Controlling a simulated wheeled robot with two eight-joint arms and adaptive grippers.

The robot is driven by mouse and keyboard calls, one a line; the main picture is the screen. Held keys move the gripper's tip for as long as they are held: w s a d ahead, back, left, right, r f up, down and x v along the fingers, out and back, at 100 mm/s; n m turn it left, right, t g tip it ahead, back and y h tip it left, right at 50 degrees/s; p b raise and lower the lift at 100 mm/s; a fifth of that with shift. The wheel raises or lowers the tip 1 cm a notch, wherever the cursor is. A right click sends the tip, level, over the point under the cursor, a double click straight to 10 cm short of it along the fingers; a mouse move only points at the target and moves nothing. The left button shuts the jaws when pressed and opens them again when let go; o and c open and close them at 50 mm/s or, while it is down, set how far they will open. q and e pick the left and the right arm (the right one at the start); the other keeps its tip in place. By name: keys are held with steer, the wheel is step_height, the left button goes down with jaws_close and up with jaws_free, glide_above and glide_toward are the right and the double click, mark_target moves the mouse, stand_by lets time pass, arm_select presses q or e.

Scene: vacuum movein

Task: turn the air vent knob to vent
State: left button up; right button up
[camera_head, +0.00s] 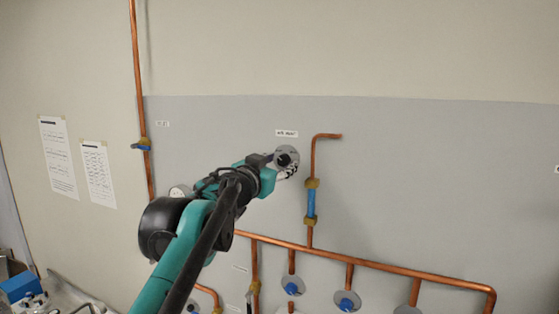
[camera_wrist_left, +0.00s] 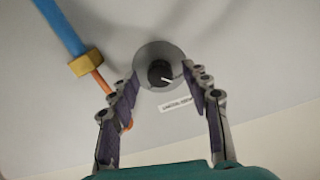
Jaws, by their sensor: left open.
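The air vent knob is a small black round knob (camera_wrist_left: 160,73) with a white pointer mark, on a round grey plate (camera_wrist_left: 152,50) fixed to the wall panel. In the head view the plate (camera_head: 291,151) sits below a small white label (camera_head: 287,133), partly hidden by my gripper. My left gripper (camera_wrist_left: 161,76) is open, with one finger on each side of the knob. Gaps show between the fingers and the knob; I cannot tell how deep the tips reach. The pointer points right and slightly down in the wrist view. My right gripper is not in view.
A copper pipe with a blue section (camera_head: 310,201) rises just right of the knob. A long copper manifold (camera_head: 365,262) with several branches runs below. Blue knobs on round plates (camera_head: 346,303) sit under it.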

arm_select(q)
jaws_close()
steer(key=shift+m, duration=0.4)
steer(key=m, duration=0.3)
steer(key=shift+r+m+p, duration=0.1)
steer(key=shift+m+p, duration=0.25)
steer(key=shift+m, duration=0.05)
steer(key=m, duration=0.4)
steer(key=shift+m, duration=0.3)
steer(key=m, duration=0.4)
steer(key=shift+p, duration=0.4)
steer(key=m, duration=0.4)
steer(key=shift+m, duration=0.3)
